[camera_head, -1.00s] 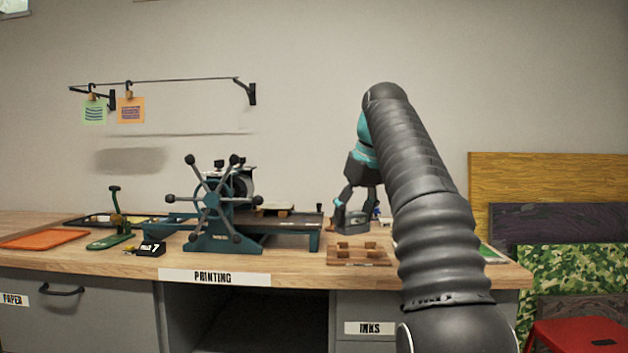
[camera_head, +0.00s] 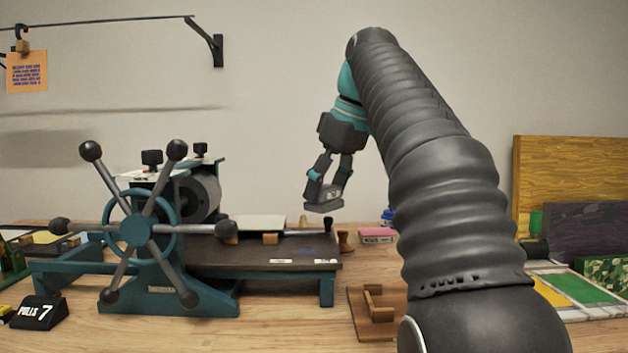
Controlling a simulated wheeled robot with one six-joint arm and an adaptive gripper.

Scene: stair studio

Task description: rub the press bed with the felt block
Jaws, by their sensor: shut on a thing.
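The press bed (camera_head: 210,257) is a dark flat slab on a teal frame, reaching right from the press. A pale flat board and small wooden blocks lie on it. My gripper (camera_head: 328,192) hangs above the bed's right end, shut on a small dark grey block, the felt block (camera_head: 324,207). The felt block is held in the air, apart from the bed, slightly tilted. My arm crosses the right half of the view.
The press's spoked wheel (camera_head: 137,231) and roller (camera_head: 204,197) stand at the left of the bed. A wooden rack (camera_head: 372,313) sits in front right. A pink box (camera_head: 376,235) and brown stamp (camera_head: 345,241) stand behind. A "PULLS 7" sign (camera_head: 38,312) is at lower left.

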